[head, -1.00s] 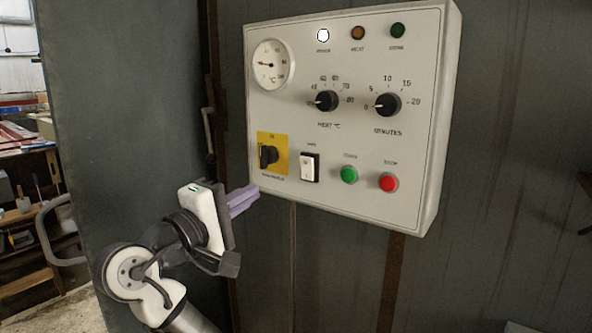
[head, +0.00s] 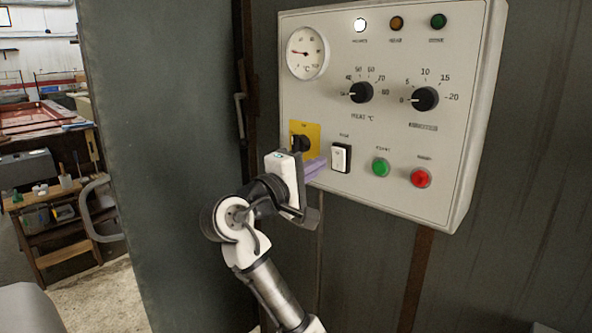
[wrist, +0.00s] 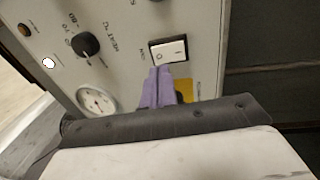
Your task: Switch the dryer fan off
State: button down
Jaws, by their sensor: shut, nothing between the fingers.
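The fan switch is a white rocker (head: 341,158) in a black frame, low on the grey control panel (head: 300,105). It also shows in the wrist view (wrist: 170,51), with marks on its face; I cannot tell which side is pressed in. My gripper (head: 322,164) has purple fingers, shut and empty. Their tips are just left of the rocker in the head view. In the wrist view the fingers (wrist: 160,72) end at the rocker's lower edge; I cannot tell whether they touch it.
A yellow plate with a black rotary switch (head: 300,142) sits left of the rocker, partly behind my gripper. A green button (head: 380,167) and a red button (head: 421,178) are to its right. Two black knobs and a dial gauge (head: 307,53) are above. The white lamp (head: 360,25) is lit.

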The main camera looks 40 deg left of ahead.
aim_at(337, 153)
jog(key=shift+w+r+p, duration=0.15)
jog(key=shift+w+p, duration=0.15)
jog(key=shift+w, duration=0.8)
jog(key=shift+w+r+p, duration=0.1)
jog(key=shift+w+p, duration=0.15)
jog(key=shift+w, duration=0.8)
jog(key=shift+r, duration=0.1)
jog(key=shift+w, duration=0.2)
jog(key=shift+s, duration=0.1)
